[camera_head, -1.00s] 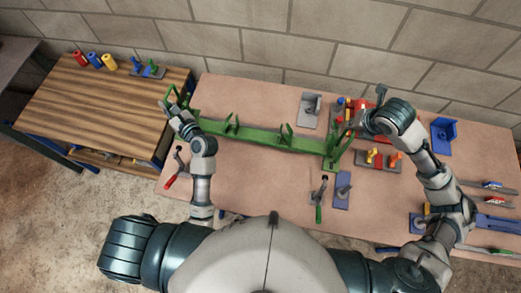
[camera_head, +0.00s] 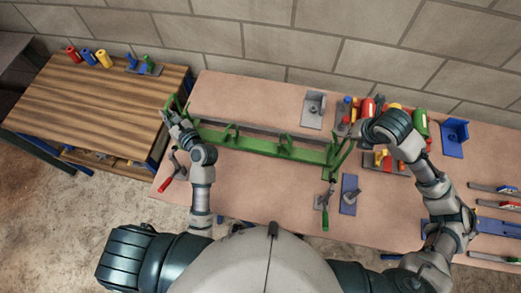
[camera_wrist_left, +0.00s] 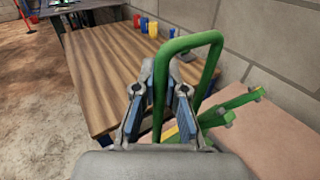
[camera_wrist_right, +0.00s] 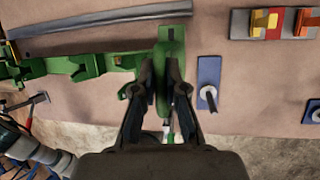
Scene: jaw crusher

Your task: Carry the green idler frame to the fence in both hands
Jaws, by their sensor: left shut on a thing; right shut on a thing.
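The green idler frame (camera_head: 265,147) is a long bar with upright brackets, lying lengthwise over the pink-brown bench in the head view. My left gripper (camera_head: 172,112) is at its left end. In the left wrist view, my left gripper (camera_wrist_left: 165,100) is shut on the green end loop (camera_wrist_left: 205,60). My right gripper (camera_head: 355,135) is at the frame's right end. In the right wrist view, my right gripper (camera_wrist_right: 160,90) is shut on the green end piece (camera_wrist_right: 170,50). Whether the frame touches the bench is hard to tell. The fence is not identifiable.
A wooden-topped table (camera_head: 95,100) stands left, with coloured cylinders at its back. On the bench are a grey bracket (camera_head: 313,110), a blue bracket (camera_head: 454,138), a blue plate (camera_head: 349,195) and clamps (camera_head: 325,205). A block wall (camera_head: 250,45) runs behind.

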